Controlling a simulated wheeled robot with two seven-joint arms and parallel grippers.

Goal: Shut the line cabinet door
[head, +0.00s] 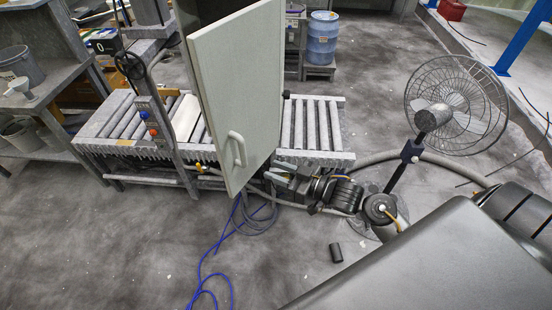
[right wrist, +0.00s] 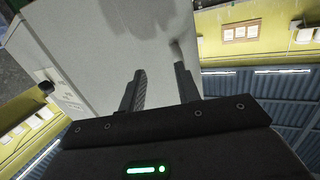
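The line cabinet door (head: 240,80) is a large pale grey panel. It stands open over the roller conveyor in the head view. Its white bar handle (head: 237,149) is near the lower middle of the panel. My right gripper (head: 277,174) is just right of the door's lower edge, below and right of the handle. In the right wrist view my right gripper (right wrist: 160,76) has its two fingers apart, with nothing between them. A pale grey panel (right wrist: 125,35) fills the view ahead; contact cannot be told. My left gripper is not in view.
The roller conveyor (head: 312,126) runs behind the door. A standing fan (head: 457,105) is at the right. Blue cables (head: 208,265) and a small dark cylinder (head: 336,252) lie on the floor. The floor at the front left is mostly clear.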

